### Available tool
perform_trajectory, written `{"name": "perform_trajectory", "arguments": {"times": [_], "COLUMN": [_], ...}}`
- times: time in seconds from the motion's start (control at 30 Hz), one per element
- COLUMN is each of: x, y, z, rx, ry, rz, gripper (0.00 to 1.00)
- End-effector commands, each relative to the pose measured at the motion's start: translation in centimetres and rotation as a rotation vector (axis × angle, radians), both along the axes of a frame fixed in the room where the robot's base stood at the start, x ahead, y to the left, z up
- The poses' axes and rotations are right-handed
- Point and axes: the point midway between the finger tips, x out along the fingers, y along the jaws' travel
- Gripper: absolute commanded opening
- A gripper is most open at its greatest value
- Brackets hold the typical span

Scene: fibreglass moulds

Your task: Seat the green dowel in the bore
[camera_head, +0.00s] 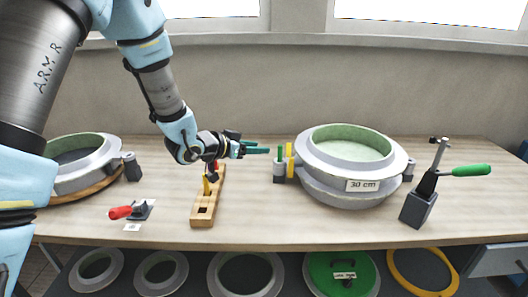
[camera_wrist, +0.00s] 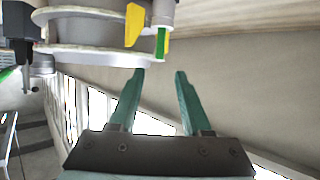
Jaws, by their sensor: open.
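The green dowel (camera_head: 281,154) stands upright at the left side of the round mould (camera_head: 383,181), at a small grey lug (camera_head: 279,168). The wrist view shows the green dowel (camera_wrist: 161,42) beyond my fingertips, near the mould's rim. A yellow piece (camera_head: 290,160) stands close beside it. My gripper (camera_head: 268,150) is open and empty, level, pointing right just short of the dowel. In the wrist view, my gripper (camera_wrist: 159,75) has its two teal fingers apart with nothing between them. I cannot tell how deep the dowel sits, and the bore is hidden.
A wooden block (camera_head: 203,209) with dark openings lies below my wrist. A red-handled clamp (camera_head: 121,212) and another mould (camera_head: 90,177) are at left. A green-handled clamp (camera_head: 470,170) stands at right. The front bench is clear between block and mould. Moulds fill the shelf below.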

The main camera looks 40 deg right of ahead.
Motion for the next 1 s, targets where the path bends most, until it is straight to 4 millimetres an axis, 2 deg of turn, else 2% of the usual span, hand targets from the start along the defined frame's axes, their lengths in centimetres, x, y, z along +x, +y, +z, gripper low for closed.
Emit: {"name": "perform_trajectory", "arguments": {"times": [0.33,0.4,0.47,0.57,0.63,0.67,0.7,0.73,0.83,0.9,1.0], "x": [0.0,1.0,2.6,6.9,10.0,11.0,12.0,12.4,11.6,9.4,5.1], "y": [0.7,1.4,3.0,8.2,13.8,16.6,20.5,23.4,33.0,38.8,44.4], "z": [0.3,0.4,0.5,0.8,1.0,1.0,1.1,1.1,1.3,1.4,1.6], "rx": [0.002,0.017,0.052,0.154,0.254,0.301,0.362,0.408,0.55,0.634,0.717], "ry": [0.0,-0.004,-0.009,-0.008,0.014,0.032,0.062,0.093,0.228,0.35,0.531], "rz": [0.004,0.032,0.09,0.257,0.415,0.487,0.581,0.651,0.87,1.0,1.133], "gripper": [0.48,0.48,0.48,0.48,0.48,0.48,0.48,0.48,0.48,0.48,0.48]}}
